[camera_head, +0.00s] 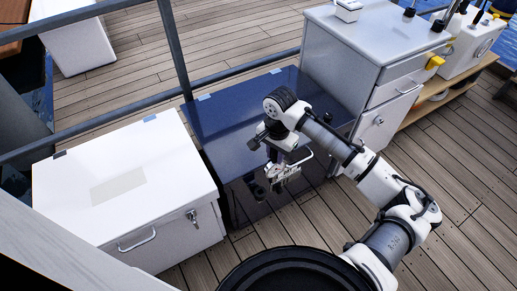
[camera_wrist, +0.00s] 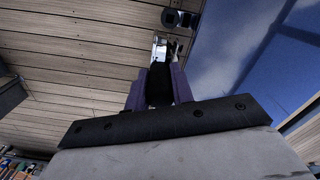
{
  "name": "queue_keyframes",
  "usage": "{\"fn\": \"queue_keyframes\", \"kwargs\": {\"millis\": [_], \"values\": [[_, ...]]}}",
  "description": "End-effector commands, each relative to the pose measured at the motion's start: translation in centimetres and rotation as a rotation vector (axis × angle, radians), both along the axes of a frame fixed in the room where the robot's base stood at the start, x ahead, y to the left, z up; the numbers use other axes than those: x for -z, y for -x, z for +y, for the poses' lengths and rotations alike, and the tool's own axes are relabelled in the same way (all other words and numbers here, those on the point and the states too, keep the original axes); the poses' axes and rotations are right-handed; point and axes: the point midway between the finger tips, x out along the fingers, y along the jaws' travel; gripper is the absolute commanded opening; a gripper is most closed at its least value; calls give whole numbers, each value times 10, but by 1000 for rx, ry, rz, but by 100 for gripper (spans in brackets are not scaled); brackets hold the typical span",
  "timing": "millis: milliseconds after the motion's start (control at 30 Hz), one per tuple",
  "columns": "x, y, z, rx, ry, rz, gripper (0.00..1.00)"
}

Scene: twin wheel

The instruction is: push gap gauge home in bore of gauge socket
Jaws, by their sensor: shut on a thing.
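My gripper (camera_head: 283,177) is at the front edge of the dark blue glossy chest, over or just in front of it. In the wrist view, my gripper's purple-sided fingers (camera_wrist: 160,84) are closed on a small bright metallic piece (camera_wrist: 159,49), which looks like the gap gauge. Only its far end shows past the fingertips; the rest is hidden between them. A small dark round fitting (camera_wrist: 170,17) shows beyond it at the chest's edge, possibly the gauge socket. I cannot make out its bore, nor whether the gauge touches it.
The dark blue chest (camera_head: 225,112) has a clear top. A white chest (camera_head: 160,165) with a latch stands left of it. A grey cabinet (camera_head: 345,50) stands behind at right. A metal rail (camera_head: 174,48) runs behind the chests. Plank decking (camera_head: 470,165) is open at right.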

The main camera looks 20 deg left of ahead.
Motion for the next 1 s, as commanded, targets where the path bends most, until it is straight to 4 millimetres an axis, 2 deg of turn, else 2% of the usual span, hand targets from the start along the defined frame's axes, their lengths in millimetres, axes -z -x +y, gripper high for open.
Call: {"fn": "queue_keyframes", "kwargs": {"millis": [33, 100, 300, 767, 1000], "values": [[-10, 5, 15, 10, -1, -4, 0], [-24, 11, 27, 36, 1, -6, 0], [-42, 20, 41, 71, 6, -9, 0], [-45, 21, 41, 42, 3, -6, 0], [-17, 21, 41, 42, 4, -7, 0]]}}
